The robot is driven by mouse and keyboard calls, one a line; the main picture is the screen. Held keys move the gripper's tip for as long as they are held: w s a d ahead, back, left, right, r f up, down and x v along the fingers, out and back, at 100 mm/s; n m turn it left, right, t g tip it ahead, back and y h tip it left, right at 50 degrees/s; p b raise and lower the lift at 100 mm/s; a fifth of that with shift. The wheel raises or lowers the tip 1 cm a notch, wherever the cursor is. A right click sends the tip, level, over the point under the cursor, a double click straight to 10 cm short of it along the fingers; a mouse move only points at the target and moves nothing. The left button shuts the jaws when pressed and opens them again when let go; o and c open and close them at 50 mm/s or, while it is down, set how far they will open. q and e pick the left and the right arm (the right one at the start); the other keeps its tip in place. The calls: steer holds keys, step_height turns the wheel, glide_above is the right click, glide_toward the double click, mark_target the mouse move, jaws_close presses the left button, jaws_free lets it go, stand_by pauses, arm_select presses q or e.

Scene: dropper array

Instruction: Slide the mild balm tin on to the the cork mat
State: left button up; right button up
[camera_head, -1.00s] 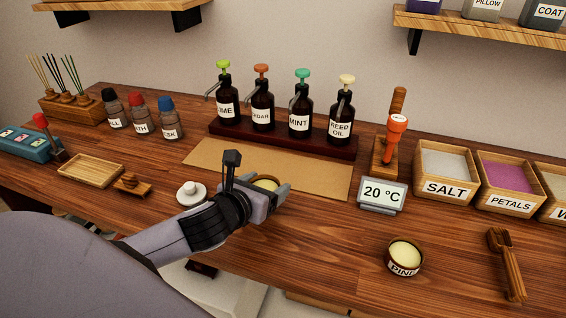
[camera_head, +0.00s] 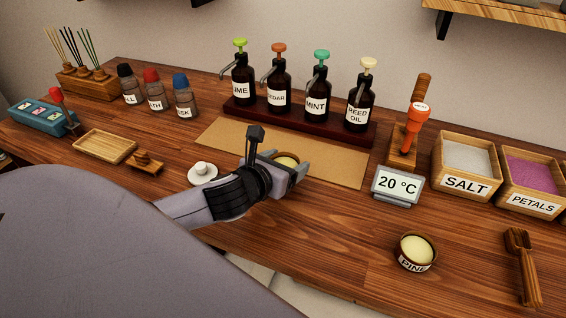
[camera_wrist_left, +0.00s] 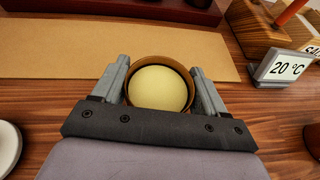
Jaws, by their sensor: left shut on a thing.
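A small round tin of pale yellow balm (camera_head: 287,160) sits between the fingers of my left gripper (camera_head: 290,168). In the left wrist view the tin (camera_wrist_left: 160,88) has a brown rim and a finger of the gripper (camera_wrist_left: 160,85) on each side; its label is hidden, so I cannot read which balm it is. The cork mat (camera_head: 330,172) lies flat before the pump bottles. The tin overlaps the mat's front edge in both views; its underside is hidden. The mat also shows in the left wrist view (camera_wrist_left: 60,50). My right gripper is out of view.
A tin labelled PINE (camera_head: 415,253) stands at the front right. A 20 °C display (camera_head: 397,184) is right of the mat. A white lidded dish (camera_head: 203,173) is left of my gripper. The pump bottle rack (camera_head: 300,122) borders the mat's back.

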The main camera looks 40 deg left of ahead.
mark_target(302, 150)
arm_select(q)
steer(key=shift+w+a+f, duration=0.25)
steer(key=shift+w+f, duration=0.55)
steer(key=shift+w, duration=0.15)
steer(key=shift+w+a+r, duration=0.1)
steer(key=shift+w+a, duration=0.05)
steer(key=shift+w, duration=0.45)
steer(key=shift+w+a, duration=0.15)
steer(key=shift+w, duration=0.4)
steer(key=shift+w+a, duration=0.3)
steer(key=shift+w, duration=0.9)
steer(key=shift+w+a, duration=0.25)
steer(key=shift+w, duration=1)
steer(key=shift+w+a, duration=0.3)
steer(key=shift+w, duration=0.9)
steer(key=shift+f, duration=0.8)
steer(key=o, duration=1.1)
steer(key=shift+s, duration=0.1)
